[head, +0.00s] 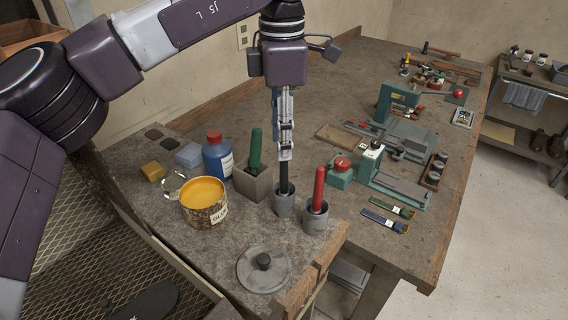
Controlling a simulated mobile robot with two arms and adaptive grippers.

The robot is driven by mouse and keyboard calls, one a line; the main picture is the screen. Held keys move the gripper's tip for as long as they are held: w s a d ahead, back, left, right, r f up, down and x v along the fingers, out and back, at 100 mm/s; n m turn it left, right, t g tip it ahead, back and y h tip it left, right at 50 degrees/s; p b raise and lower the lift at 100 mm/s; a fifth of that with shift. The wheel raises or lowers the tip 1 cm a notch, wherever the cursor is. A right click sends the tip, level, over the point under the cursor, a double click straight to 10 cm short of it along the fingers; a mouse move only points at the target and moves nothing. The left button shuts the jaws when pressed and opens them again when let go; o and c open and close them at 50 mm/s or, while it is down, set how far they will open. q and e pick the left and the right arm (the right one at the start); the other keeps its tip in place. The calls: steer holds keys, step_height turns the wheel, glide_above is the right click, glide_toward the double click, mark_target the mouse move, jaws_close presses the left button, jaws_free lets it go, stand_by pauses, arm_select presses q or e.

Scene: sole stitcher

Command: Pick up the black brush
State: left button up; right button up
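The black brush (284,175) stands upright in a small grey cup (285,207) near the front of the workbench. Its dark handle shows between the cup and my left gripper (285,153). The gripper points straight down from above, and its fingers overlap the upper part of the handle and hide the top. I see the fingers nearly edge-on, so I cannot tell whether they are closed on it. My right gripper is not in view.
A red-handled brush (319,188) in a cup stands close on the right. A green-handled one (255,150) in a square holder, a blue bottle (217,157) and an open glue tin (205,204) stand left. A round lid (263,268) lies in front. Teal machines (398,102) stand behind right.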

arm_select(q)
steer(key=shift+w, duration=0.45)
steer(key=shift+w+f, duration=0.25)
steer(key=shift+f, duration=0.05)
steer(key=shift+s+f, duration=0.15)
steer(key=shift+f, duration=0.7)
steer(key=shift+s+f+p, duration=0.2)
steer(key=shift+f+p, duration=0.15)
steer(key=shift+p, duration=0.05)
steer(key=p, duration=0.1)
glide_above(284, 191)
steer(key=w, duration=0.1)
step_height(284, 191, down, 5)
steer(key=shift+r, duration=0.1)
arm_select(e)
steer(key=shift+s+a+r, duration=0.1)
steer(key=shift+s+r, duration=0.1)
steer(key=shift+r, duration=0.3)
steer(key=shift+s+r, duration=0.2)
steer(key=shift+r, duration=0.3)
arm_select(q)
jaws_close()
